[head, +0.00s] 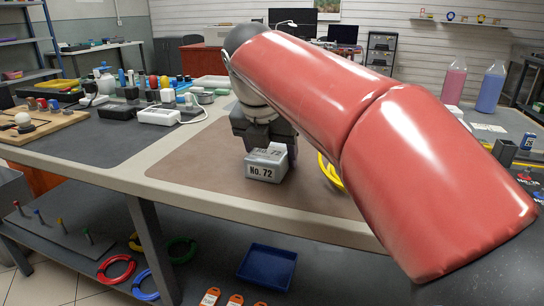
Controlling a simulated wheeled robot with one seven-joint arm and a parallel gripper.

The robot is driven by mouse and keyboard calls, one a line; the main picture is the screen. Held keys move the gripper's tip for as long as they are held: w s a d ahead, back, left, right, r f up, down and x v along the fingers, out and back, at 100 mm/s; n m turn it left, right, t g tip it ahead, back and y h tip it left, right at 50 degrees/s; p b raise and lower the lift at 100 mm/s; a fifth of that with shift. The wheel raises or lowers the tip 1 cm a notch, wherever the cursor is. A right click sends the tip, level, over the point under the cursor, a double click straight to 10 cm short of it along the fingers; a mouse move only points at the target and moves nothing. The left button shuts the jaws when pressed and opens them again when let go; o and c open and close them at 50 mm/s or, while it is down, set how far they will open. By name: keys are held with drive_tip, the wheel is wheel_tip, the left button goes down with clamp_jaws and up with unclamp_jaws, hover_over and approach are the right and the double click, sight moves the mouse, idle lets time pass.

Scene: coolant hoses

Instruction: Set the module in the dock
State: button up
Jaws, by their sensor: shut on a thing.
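A grey box-shaped module (266,168) labelled "No. 72" is at the middle of the head view, over the brown mat near the bench's front edge. My gripper (262,143) reaches down onto its top from behind and is shut on it. The fingertips are partly hidden by their own dark housing. I cannot tell whether the module touches the mat or hangs just above it. I cannot make out the dock for sure; my red-sleeved arm covers much of the right side of the bench.
A yellow hose (329,172) lies right of the module, partly behind my arm. Pink (453,82) and blue (491,88) bottles stand at the back right. A white power strip (158,116) and several small items crowd the left. The mat (205,160) left of the module is clear.

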sight(272, 148)
wheel_tip(272, 148, up, 20)
drive_tip(key=p, duration=0.7)
drive_tip(key=shift+r, duration=0.15)
